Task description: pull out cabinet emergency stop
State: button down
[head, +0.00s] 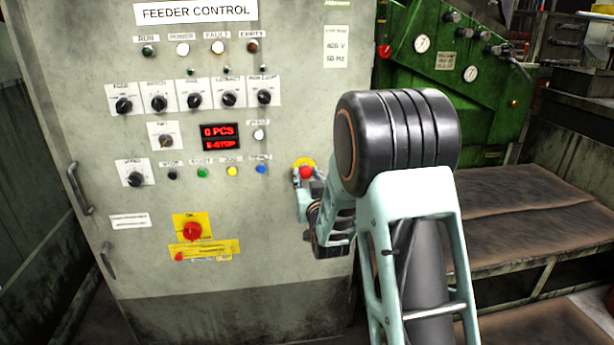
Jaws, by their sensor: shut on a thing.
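The cabinet emergency stop, a red mushroom button on a round yellow backing (304,170), is on the right part of the grey feeder control cabinet (285,230). My gripper (306,181) is at this button, with its fingers shut on it from below and in front. The gripper and wrist hide part of the button's lower side. The display (220,137) glows red and reads "0 PCS" and "E-STOP".
A red rotary switch (192,231) sits on a yellow plate at the lower left of the cabinet. Knobs and coloured buttons (232,171) lie left of my gripper. A green machine (450,80) and a brown bench (520,210) stand at the right.

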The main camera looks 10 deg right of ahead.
jog(key=shift+s+f+b, duration=0.15)
jog(key=shift+s+b, duration=0.3)
jog(key=shift+b, duration=0.45)
jog(key=c, duration=1.5)
grip_release()
jog(key=shift+s, duration=0.1)
jog(key=s, duration=1.2)
jog(key=shift+r, duration=0.2)
